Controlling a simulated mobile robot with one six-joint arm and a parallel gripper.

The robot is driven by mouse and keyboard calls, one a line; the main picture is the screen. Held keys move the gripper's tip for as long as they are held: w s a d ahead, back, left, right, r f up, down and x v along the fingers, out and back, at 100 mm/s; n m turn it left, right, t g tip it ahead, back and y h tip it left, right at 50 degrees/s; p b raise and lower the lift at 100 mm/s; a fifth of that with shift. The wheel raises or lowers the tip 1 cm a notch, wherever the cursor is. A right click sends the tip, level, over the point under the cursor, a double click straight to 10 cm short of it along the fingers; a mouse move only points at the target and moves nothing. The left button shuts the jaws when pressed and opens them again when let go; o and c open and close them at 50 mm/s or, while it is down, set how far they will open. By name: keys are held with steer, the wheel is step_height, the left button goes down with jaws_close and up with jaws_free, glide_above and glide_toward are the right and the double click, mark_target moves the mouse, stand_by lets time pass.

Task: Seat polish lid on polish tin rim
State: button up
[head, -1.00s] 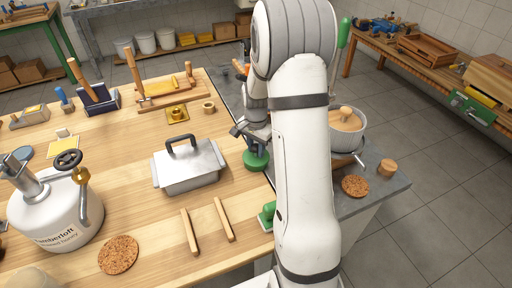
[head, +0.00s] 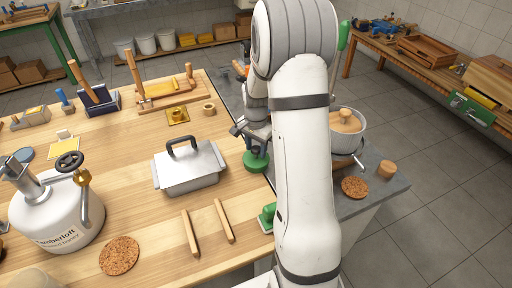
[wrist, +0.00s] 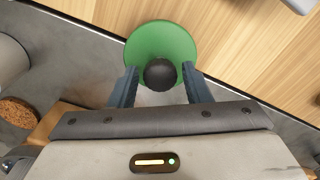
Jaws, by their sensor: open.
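My gripper (wrist: 160,82) is open, one finger on each side of the knob; a gap shows on both sides. In the head view my gripper (head: 256,148) is right over the lid, partly hidden by my arm. No tin rim can be made out; whether a tin is under the lid cannot be told.
A silver lidded box (head: 188,170) stands left of the lid. Two wooden sticks (head: 190,233) and a green block (head: 267,217) lie nearer. A white honey tank (head: 58,215) stands far left. A pot (head: 347,130) and cork mat (head: 355,187) are on the grey counter.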

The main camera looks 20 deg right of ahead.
steer(key=shift+r+p, duration=0.7)
steer(key=shift+r, duration=0.55)
steer(key=o, duration=0.6)
steer(key=shift+c, duration=0.2)
steer(key=o, duration=0.7)
